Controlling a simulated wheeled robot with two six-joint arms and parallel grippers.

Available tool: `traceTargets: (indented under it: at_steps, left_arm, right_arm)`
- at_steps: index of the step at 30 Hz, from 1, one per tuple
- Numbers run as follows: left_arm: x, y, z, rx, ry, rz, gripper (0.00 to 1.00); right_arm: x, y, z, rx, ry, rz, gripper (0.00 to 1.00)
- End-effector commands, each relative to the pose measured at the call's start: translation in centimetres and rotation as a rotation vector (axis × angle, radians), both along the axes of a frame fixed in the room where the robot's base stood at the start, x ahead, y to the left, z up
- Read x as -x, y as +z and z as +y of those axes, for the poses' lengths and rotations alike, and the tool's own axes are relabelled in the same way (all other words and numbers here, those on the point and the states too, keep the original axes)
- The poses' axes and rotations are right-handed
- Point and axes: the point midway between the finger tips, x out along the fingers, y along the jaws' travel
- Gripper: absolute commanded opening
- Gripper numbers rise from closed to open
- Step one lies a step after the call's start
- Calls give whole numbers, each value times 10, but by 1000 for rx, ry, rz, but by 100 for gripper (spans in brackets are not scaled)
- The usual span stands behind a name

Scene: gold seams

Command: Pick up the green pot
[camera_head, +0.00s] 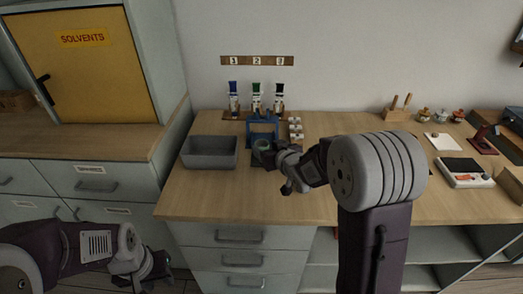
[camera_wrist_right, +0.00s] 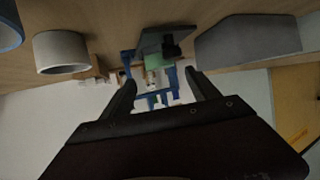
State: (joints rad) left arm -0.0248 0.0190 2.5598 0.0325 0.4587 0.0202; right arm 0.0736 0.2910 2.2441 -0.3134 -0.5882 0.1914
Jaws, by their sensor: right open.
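The green pot (camera_head: 261,145) stands on the wooden counter in front of a blue frame, in the middle of the head view. My right gripper (camera_head: 273,158) is close beside it and partly covers it. In the right wrist view the scene is upside down, and a green pot (camera_wrist_right: 162,58) shows beyond and between the spread fingertips (camera_wrist_right: 162,84). The right gripper is open, with nothing seen between its fingers. My left gripper (camera_head: 152,275) hangs low in front of the drawers, away from the pot; its finger gap is unclear.
A grey bin (camera_head: 209,152) is left of the pot. The blue frame (camera_head: 262,127) stands behind it, with several white pieces (camera_head: 296,130) to its right. Bottles with coloured tops (camera_head: 256,98) stand at the wall. A scale (camera_head: 463,171) sits at the right.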

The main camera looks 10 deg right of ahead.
Motion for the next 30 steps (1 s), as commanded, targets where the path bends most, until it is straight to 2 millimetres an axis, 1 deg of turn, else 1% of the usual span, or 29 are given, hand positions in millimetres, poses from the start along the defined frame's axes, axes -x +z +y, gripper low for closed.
traceTargets:
  at_steps: [2, 4, 6, 9, 12, 16, 17, 18, 20, 21, 23, 24, 30]
  left_arm:
    - [0, -4, 0, 0, 0, 0, 36]
    - [0, -9, 0, 0, 0, 0, 36]
    - [0, -10, 0, 0, 0, 0, 36]
    - [0, -11, 0, 0, 0, 0, 36]
    - [0, -11, 0, 0, 0, 0, 36]
    - [0, -11, 0, 0, 0, 0, 36]
    - [0, -11, 0, 0, 0, 0, 36]
    - [0, -11, 0, 0, 0, 0, 36]
    - [0, -11, 0, 0, 0, 0, 36]
    - [0, -11, 0, 0, 0, 0, 36]
    - [0, -11, 0, 0, 0, 0, 36]
    - [0, -11, 0, 0, 0, 0, 36]
    - [0, -10, 0, 0, 0, 0, 36]
  right_arm:
    - [-7, -7, 1, 0, 1, 1, 70]
    - [-19, -16, 3, 0, 1, 2, 70]
    - [-30, -21, 5, 1, 1, 0, 70]
    - [-42, -24, 6, 1, 0, 0, 70]
    - [-45, -25, 6, 0, 0, 1, 70]
    - [-45, -24, 6, 0, 0, 0, 70]
    - [-45, -24, 6, 0, 0, 0, 67]
    - [-45, -24, 6, 0, 0, 0, 56]
    - [-45, -24, 6, 0, 0, 0, 39]
    - [-45, -24, 6, 0, 0, 0, 28]
    - [-45, -24, 6, 0, 0, 1, 11]
    - [-44, -24, 6, 0, 0, 1, 6]
    - [-44, -24, 6, 0, 0, 0, 6]
